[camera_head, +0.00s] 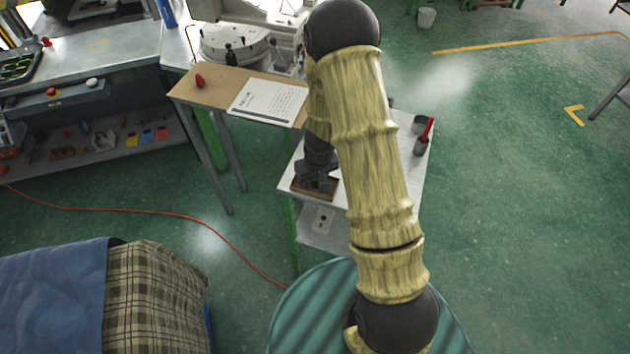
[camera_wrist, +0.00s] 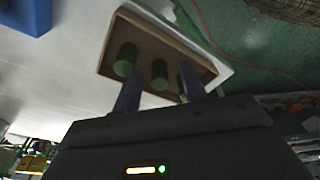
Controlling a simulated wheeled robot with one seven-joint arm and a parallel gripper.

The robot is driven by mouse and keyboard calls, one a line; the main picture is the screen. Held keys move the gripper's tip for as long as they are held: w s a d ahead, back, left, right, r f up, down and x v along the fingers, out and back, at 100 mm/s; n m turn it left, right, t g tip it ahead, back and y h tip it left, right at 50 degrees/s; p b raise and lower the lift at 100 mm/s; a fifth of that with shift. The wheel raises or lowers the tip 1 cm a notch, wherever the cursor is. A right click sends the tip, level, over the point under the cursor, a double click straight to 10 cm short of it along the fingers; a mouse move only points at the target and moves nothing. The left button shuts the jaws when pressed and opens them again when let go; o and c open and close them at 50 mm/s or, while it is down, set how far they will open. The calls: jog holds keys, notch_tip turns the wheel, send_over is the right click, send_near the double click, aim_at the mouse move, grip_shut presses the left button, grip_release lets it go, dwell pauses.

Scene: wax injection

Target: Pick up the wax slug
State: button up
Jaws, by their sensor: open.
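In the wrist view, a shallow brown tray (camera_wrist: 118,25) holds green cylinders, which look like wax slugs. One wax slug (camera_wrist: 125,58) is near the left finger. A second wax slug (camera_wrist: 159,72) shows between the two fingers of my gripper (camera_wrist: 160,74). A green shape at the tray's right edge may be another slug. My gripper is open, with its fingertips over the tray; whether they touch a slug I cannot tell. In the head view, my gripper (camera_head: 317,184) points down at the tray (camera_head: 300,188), and the slugs are hidden or too small to tell.
The tray sits on a white table (camera_head: 408,190), partly hidden by my arm. Dark cups and a red-handled tool (camera_head: 427,131) stand at its right. A brown board with a paper sheet (camera_head: 266,101) adjoins behind left. A blue object (camera_wrist: 25,14) shows in the wrist view.

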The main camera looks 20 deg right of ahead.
dwell(0.4)
grip_shut()
notch_tip(320, 180, up, 10)
jog(key=shift+p, duration=0.4)
dwell(0.7)
